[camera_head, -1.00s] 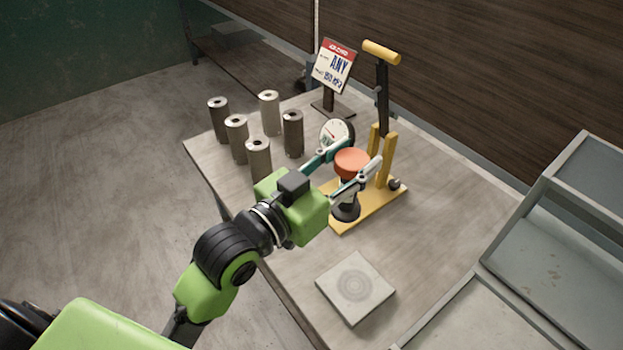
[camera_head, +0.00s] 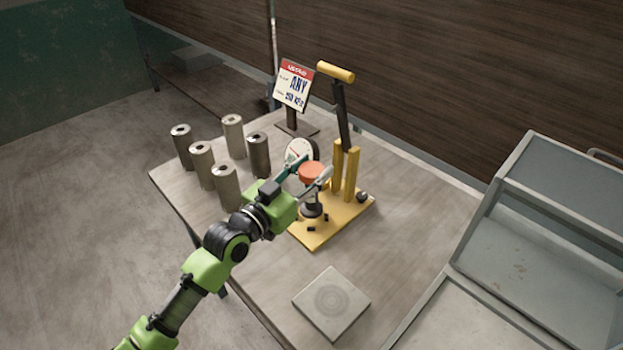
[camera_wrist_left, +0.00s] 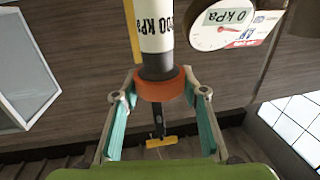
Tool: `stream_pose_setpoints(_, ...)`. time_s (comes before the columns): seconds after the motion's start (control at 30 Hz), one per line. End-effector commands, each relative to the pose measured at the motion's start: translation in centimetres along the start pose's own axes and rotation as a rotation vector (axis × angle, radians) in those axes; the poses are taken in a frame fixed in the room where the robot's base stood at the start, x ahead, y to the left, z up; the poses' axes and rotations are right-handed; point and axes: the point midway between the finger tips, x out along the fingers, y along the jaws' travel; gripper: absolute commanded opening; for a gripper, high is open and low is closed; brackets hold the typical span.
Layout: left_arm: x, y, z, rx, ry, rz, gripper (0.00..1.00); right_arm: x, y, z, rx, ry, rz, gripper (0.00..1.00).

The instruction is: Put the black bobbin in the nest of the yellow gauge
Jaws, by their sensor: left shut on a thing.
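The black bobbin, with an orange cap (camera_head: 312,174) and a black foot, stands upright at the yellow gauge (camera_head: 342,224). My left gripper (camera_head: 317,167) is shut on it, its teal fingers on either side of the orange cap. In the left wrist view the orange cap (camera_wrist_left: 160,88) sits between the fingers, with a dark neck and a white "kPa" band. The black foot is low over the yellow base, close to small black pegs (camera_head: 326,217). I cannot tell whether it touches the base. The round dial (camera_wrist_left: 222,22) reads 0 kPa. My right gripper is not in view.
Several grey and brown cylinders (camera_head: 227,190) stand left of the gauge. A sign (camera_head: 293,86) stands behind it. A square slab (camera_head: 331,303) lies on the table in front. A grey metal tray (camera_head: 500,300) is at the right. The gauge's lever (camera_head: 343,115) rises behind the bobbin.

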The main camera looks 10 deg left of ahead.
Motion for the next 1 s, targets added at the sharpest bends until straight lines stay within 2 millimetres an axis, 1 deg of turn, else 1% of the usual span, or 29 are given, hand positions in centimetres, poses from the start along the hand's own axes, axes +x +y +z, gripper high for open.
stream_pose_setpoints(0.03, -0.1, 0.1, 0.9, 0.0, -0.005, 0.001, 0.0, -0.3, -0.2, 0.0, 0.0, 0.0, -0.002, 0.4)
stream_pose_setpoints(0.17, -0.1, 0.1, 2.4, 0.001, -0.002, 0.001, 0.0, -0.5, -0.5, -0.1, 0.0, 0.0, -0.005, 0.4)
stream_pose_setpoints(0.57, -0.1, 0.1, 3.1, 0.0, 0.0, 0.001, 0.0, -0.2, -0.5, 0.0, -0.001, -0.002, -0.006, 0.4)
stream_pose_setpoints(0.6, -0.1, 0.1, 3.1, 0.0, -0.002, 0.001, 0.47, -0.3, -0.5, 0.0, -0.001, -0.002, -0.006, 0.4)
stream_pose_setpoints(0.63, -0.1, 0.1, 3.1, 0.0, -0.002, 0.001, 0.55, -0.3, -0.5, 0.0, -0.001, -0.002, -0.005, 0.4)
stream_pose_setpoints(0.67, -0.1, 0.1, 3.1, 0.0, -0.002, 0.001, 0.56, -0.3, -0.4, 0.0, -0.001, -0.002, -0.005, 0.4)
stream_pose_setpoints(1.0, -0.1, 0.1, 2.9, 0.0, -0.002, 0.001, 0.56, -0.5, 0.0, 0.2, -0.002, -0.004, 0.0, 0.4)
